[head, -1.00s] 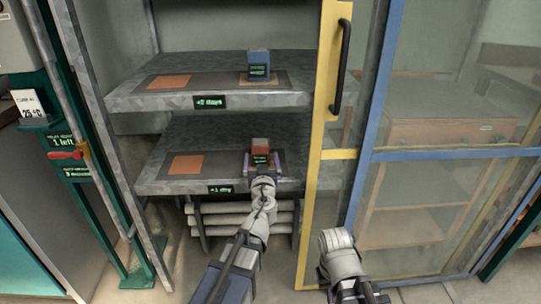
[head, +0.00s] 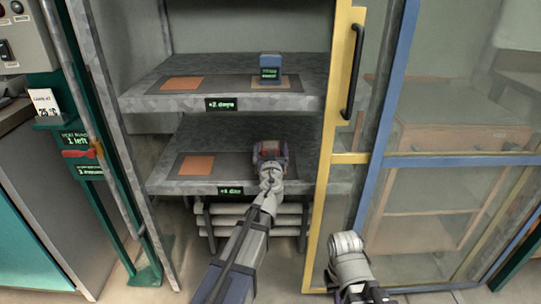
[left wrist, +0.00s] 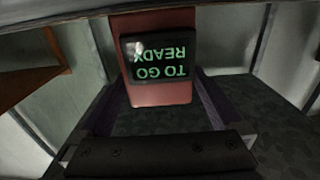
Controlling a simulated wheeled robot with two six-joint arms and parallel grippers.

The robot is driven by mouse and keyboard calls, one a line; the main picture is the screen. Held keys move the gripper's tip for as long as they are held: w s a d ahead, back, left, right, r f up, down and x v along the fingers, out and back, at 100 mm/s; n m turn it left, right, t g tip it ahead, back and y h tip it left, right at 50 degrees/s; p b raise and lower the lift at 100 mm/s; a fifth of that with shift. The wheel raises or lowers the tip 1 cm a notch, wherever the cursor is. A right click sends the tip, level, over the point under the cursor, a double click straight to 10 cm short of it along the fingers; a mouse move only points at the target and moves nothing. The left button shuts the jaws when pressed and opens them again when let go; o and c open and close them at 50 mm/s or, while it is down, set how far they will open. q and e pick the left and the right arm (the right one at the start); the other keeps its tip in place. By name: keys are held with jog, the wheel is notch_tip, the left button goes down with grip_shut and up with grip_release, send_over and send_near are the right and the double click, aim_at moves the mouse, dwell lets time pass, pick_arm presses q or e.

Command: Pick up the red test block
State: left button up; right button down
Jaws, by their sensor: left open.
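The red test block (head: 268,147) stands on the lower shelf (head: 225,183), on the right part of its dark mat. My left gripper (head: 270,153) is at the block, and its wrist hides the block's lower front. In the left wrist view, the red block (left wrist: 160,98) stands between the two dark purple fingers of my open left gripper (left wrist: 159,82). Its dark label reads "READY TO GO", upside down. Some room seems to show beside the block; contact is hard to tell. My right arm shows at the lower right, but its fingers do not.
A blue block (head: 270,67) stands on the upper shelf (head: 150,101), above my left gripper. Orange squares (head: 197,166) lie on the left of both mats. A yellow-framed door (head: 333,170) with a black handle (head: 353,72) stands right of the shelves. A grey post is at left.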

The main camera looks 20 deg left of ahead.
pick_arm(q)
jog(key=shift+w+a, duration=0.1)
jog(key=shift+w, duration=0.1)
grip_shut()
dwell(0.7)
